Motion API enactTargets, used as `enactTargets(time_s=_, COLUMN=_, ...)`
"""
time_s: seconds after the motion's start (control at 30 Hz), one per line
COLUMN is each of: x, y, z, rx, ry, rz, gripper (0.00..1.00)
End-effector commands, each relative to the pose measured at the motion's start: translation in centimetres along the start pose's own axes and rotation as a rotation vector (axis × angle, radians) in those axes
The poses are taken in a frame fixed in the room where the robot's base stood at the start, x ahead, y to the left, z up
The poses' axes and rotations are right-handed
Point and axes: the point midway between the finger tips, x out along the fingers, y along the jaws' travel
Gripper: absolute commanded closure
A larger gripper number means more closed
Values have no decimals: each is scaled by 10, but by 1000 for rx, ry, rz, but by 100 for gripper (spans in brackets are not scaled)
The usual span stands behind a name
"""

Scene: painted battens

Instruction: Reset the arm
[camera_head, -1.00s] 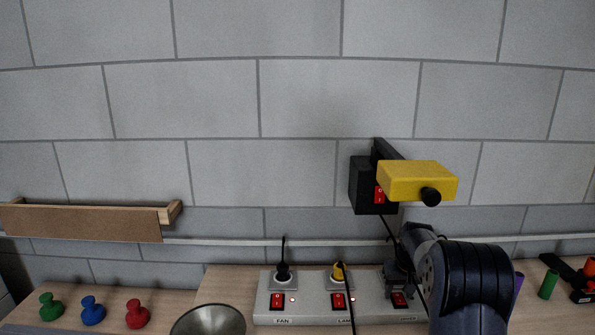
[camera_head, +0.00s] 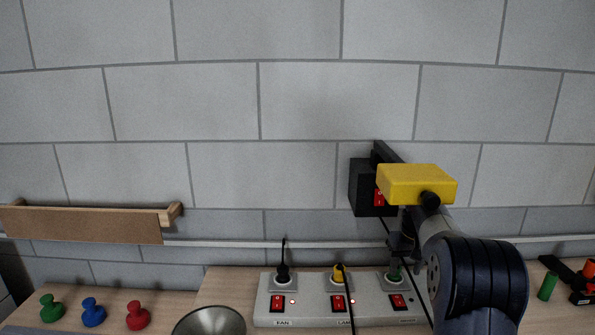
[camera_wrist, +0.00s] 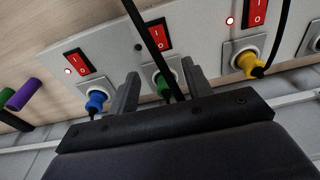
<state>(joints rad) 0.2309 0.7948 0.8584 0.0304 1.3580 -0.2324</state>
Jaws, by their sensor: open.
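My gripper (camera_head: 400,250) is open and points down above the third socket of the grey power strip (camera_head: 318,308). In the wrist view, its two fingers (camera_wrist: 160,85) stand apart on either side of a green plug (camera_wrist: 162,84). The green plug also shows in the head view (camera_head: 394,278), seated below the fingers. No object is held. My dark arm hides the right end of the strip in the head view. The wrist view shows a blue plug (camera_wrist: 96,102) and a yellow plug (camera_wrist: 247,63) beside it.
A black box (camera_head: 366,187) with a red switch and a yellow block (camera_head: 416,184) are close to my arm. Cords cross the strip. A metal bowl (camera_head: 210,321) and green, blue and red knobs (camera_head: 137,315) are on the left. A wooden ledge (camera_head: 85,222) is on the wall.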

Motion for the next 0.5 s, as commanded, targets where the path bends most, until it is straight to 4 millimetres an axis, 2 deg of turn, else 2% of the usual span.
enactTargets(time_s=0.03, x=-11, y=0, z=0, rx=0, ry=5, rz=1, gripper=53)
enactTargets(time_s=0.1, x=11, y=0, z=1, rx=0, ry=-7, rz=-1, gripper=53)
enactTargets(time_s=0.5, x=91, y=0, z=1, rx=1, ry=-6, rz=-2, gripper=53)
